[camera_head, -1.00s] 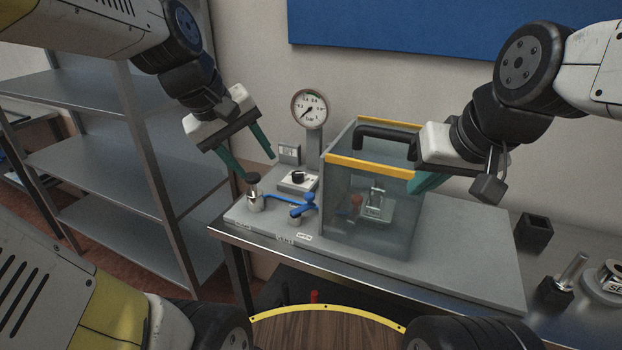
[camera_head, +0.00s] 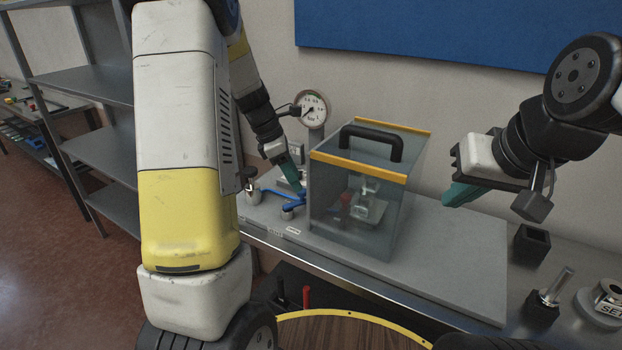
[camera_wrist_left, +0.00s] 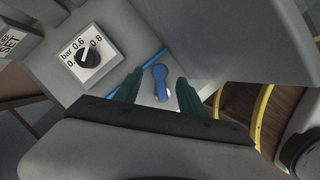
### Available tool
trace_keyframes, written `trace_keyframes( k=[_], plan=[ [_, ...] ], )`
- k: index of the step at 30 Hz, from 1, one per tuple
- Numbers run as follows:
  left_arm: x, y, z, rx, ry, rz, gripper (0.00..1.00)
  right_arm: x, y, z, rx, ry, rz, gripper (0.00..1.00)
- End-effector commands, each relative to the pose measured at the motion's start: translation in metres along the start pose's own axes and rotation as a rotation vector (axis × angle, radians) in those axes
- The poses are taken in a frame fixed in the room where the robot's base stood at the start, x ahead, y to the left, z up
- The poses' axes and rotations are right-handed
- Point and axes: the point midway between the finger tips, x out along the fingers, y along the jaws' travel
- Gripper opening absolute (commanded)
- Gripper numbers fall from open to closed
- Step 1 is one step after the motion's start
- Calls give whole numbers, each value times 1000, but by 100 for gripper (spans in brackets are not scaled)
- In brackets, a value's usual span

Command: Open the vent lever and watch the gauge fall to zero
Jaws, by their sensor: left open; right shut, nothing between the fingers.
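The blue vent lever (camera_head: 291,206) sits on the bench plate, left of the glass-walled box. In the left wrist view the lever's blue handle (camera_wrist_left: 159,76) lies between the two green fingers, with gaps on both sides. My left gripper (camera_head: 296,188) is open, reaching down at the lever; its own arm and fingers hide part of it in the head view. The round white gauge (camera_head: 313,108) stands on a post behind; its needle is too small to read surely. My right gripper (camera_head: 460,192) is shut and empty, right of the box and above the plate.
The clear box (camera_head: 350,215) with yellow edges and a black handle stands close to the right of my left gripper. A dial knob (camera_wrist_left: 88,57) marked in bar is beside the lever. A black block (camera_head: 531,243) is at the right. The plate right of the box is clear.

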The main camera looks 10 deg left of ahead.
Motion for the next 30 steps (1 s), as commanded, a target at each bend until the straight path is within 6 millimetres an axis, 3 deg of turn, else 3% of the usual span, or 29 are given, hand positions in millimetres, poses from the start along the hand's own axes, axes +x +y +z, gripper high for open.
trace_keyframes(
  k=[7, 17, 18, 25, 30],
  plan=[
    [33, 0, 0, 1, 1, -1, 48, 0, 0, 0, 0, 0, 0, 0],
    [38, 0, 0, 3, 0, 1, 48, 0, 0, 0, 0, 0, 0, 0],
    [38, 0, 0, 3, 0, 1, 46, 0, 0, 0, 0, 0, 0, 0],
    [38, 0, 0, 3, 1, 1, 1, 0, 0, 0, 0, 0, 0, 0],
    [38, 0, 0, 4, 1, 0, 0, 0, 0, 0, 0, 0, 0, 0]
  ],
)
